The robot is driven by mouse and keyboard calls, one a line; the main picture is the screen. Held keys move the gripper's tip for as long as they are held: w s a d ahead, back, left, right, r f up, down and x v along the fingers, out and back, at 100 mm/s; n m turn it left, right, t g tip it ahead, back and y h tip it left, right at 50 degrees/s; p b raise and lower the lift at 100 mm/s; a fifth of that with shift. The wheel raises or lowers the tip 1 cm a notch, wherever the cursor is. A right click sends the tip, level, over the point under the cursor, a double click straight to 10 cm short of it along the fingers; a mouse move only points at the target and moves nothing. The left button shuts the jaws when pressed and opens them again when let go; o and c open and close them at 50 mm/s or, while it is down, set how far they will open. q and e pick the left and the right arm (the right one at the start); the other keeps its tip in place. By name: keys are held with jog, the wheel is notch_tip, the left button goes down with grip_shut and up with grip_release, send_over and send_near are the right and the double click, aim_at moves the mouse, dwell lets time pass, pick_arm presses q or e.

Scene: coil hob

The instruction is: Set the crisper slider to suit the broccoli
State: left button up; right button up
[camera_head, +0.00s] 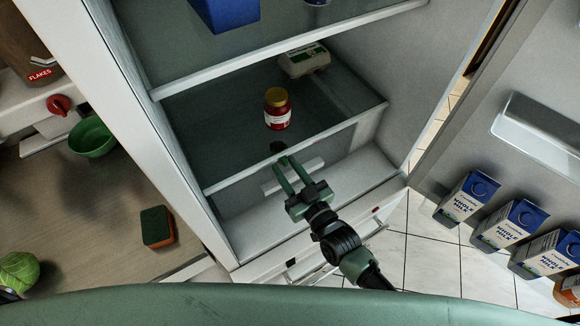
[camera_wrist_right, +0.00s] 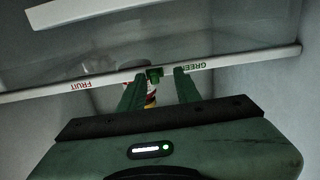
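The rail reads FRUIT at left and GREENS, partly covered by a finger, at right. The knob sits between the words, nearer GREENS. My right gripper (camera_wrist_right: 159,76) is open, with one finger on each side of the knob; I cannot tell whether either touches it. In the head view it (camera_head: 282,162) is at the fridge's lower shelf edge. My left gripper is not in view.
A red jar (camera_head: 278,110) and an egg carton (camera_head: 304,60) stand on the lower shelf (camera_head: 190,115). Several milk cartons (camera_head: 468,197) are in the open door at right. A sponge (camera_head: 157,226), green bowl (camera_head: 92,137) and cabbage (camera_head: 18,272) are on the counter at left.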

jog(key=b+v, duration=0.1)
jog(key=v, duration=0.6)
jog(key=shift+s+d, duration=0.2)
jog(key=shift+s, duration=0.15)
dwell(0.5)
